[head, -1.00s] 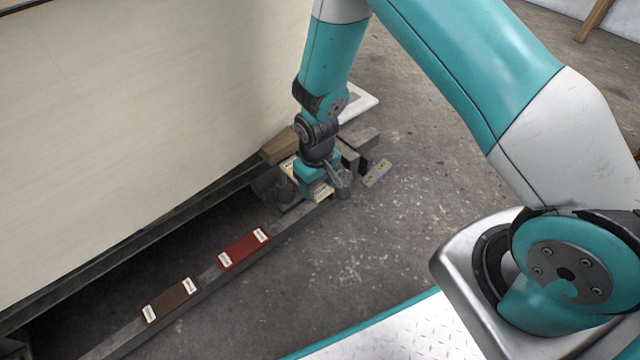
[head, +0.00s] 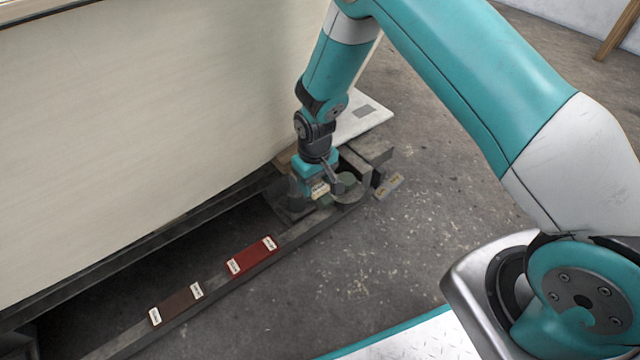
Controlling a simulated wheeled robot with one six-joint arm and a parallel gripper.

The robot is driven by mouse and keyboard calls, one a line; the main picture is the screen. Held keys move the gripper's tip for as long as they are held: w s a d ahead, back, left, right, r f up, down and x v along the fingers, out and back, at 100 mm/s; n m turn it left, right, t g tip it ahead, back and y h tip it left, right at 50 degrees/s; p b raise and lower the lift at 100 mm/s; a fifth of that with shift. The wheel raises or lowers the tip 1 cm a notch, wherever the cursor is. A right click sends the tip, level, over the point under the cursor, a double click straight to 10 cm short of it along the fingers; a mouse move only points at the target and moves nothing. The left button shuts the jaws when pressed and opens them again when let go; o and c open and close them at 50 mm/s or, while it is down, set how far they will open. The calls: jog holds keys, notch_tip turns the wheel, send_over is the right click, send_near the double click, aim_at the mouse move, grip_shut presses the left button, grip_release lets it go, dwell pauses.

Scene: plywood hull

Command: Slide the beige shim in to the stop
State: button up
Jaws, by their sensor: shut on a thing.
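My gripper (head: 316,186) points down at the far end of the steel rail, close beside the pale hull, and is shut on the beige shim (head: 320,191).
A red shim (head: 251,257) and a brown shim (head: 176,304) lie on the rail (head: 215,288), nearer to me. Open concrete floor lies farther right.

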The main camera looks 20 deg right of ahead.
jog(key=shift+w+a+b, duration=0.1)
jog(key=shift+w+a, duration=0.1)
jog(key=shift+w, duration=0.45)
jog(key=shift+w+a+b, duration=0.15)
jog(key=shift+w+a, duration=0.1)
jog(key=shift+w, duration=0.45)
jog(key=shift+w+a+b, duration=0.1)
jog(key=shift+w+a, duration=0.1)
jog(key=shift+w, duration=0.45)
jog(key=o, duration=1.1)
jog(key=shift+c, duration=0.2)
jog(key=shift+r, duration=0.1)
jog(key=shift+s+d+r+p, duration=0.1)
jog(key=shift+s+r+p, duration=0.2)
jog(key=shift+r+p, duration=0.55)
jog(key=shift+s+d+r+p, duration=0.1)
jog(key=shift+s+r+p, duration=0.25)
jog(key=shift+r+p, duration=0.5)
jog(key=shift+s+d+r+p, duration=0.1)
jog(key=shift+s+r+p, duration=0.2)
jog(key=shift+r+p, duration=0.55)
jog(key=shift+f, duration=0.15)
